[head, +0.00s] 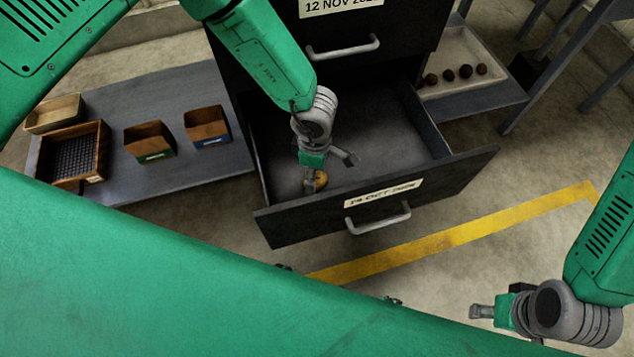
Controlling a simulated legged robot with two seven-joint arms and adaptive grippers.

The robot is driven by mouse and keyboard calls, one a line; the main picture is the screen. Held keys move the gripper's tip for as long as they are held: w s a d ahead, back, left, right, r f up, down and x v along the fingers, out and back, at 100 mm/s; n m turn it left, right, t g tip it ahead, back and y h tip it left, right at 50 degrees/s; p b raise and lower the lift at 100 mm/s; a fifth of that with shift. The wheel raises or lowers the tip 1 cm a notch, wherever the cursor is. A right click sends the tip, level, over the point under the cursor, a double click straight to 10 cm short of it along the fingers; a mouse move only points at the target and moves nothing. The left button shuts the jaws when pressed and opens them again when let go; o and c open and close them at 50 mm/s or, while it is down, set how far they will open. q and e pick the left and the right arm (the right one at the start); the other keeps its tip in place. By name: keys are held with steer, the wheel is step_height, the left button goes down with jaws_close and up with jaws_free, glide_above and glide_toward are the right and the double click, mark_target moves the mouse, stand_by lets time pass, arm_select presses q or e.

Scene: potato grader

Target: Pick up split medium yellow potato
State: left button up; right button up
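A yellow-brown potato (321,179) lies in the open lower drawer (390,158), close behind its front panel. My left gripper (331,171) reaches down into the drawer with its fingers spread apart. One finger is right beside the potato and partly covers it; the other sticks out to the right. I cannot tell whether a finger touches the potato, and any split in it is too small to make out. My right gripper (481,311) is at the lower right, away from the drawer, above the floor. Its fingers overlap from this side, so its opening is unclear.
The drawer front carries a date label (383,193) and a handle (379,219). A closed drawer (340,65) is above. Left, a grey table holds a wooden crate (101,150) and small boxes (149,140). Right, a pale tray (450,91) holds several dark potatoes.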

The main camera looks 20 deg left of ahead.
arm_select(q)
steer(key=shift+f, duration=0.25)
steer(key=f, duration=0.1)
steer(key=f+b, duration=0.1)
steer(key=f, duration=0.1)
steer(key=f+b, duration=0.1)
steer(key=f, duration=0.1)
steer(key=shift+a+f, duration=0.1)
steer(key=shift+a, duration=0.3)
steer(key=shift+d, duration=0.35)
steer(key=shift+c, duration=0.8)
steer(key=c, duration=1.2)
steer(key=shift+a, duration=0.3)
arm_select(e)
steer(key=shift+a+f, duration=0.25)
steer(key=shift+f, duration=0.25)
steer(key=shift+a+f, duration=0.2)
steer(key=shift+f, duration=0.3)
